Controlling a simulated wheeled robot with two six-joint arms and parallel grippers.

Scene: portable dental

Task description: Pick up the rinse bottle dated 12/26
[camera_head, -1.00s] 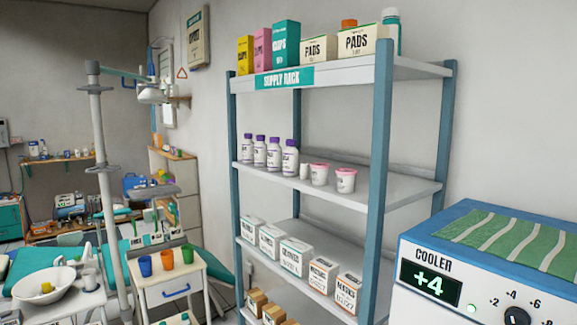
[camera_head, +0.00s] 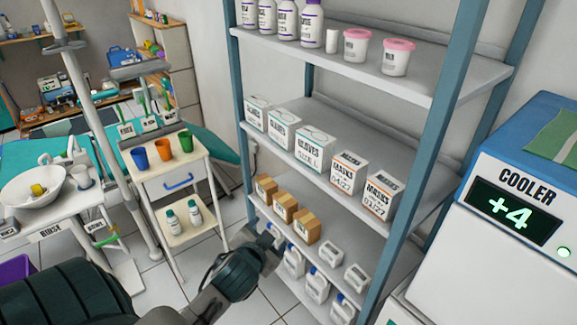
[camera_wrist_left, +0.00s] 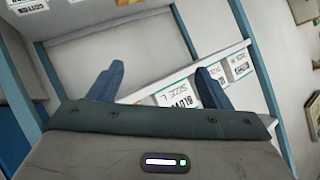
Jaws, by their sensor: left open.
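No date reading 12/26 is legible on any bottle. Two small white bottles with dark green caps (camera_head: 195,211) stand upright on the lower shelf of the white cart. Several white bottles with purple labels (camera_head: 285,20) stand on an upper rack shelf, their tops cut off by the frame. Several white jugs with blue caps (camera_head: 317,285) stand at the bottom of the rack. My left gripper (camera_head: 264,243) is in front of the rack's lower shelves, apart from the cart bottles. In the left wrist view its fingers (camera_wrist_left: 157,85) are spread and empty. My right gripper is not in view.
The rack shelves (camera_head: 455,185) also hold glove and mask boxes (camera_head: 312,147), brown boxes (camera_head: 285,207) and pink-lidded tubs (camera_head: 397,58). The cart (camera_head: 150,194) carries three coloured cups (camera_head: 163,149). A cooler (camera_head: 500,235) stands right. Tiled floor shows between cart and rack.

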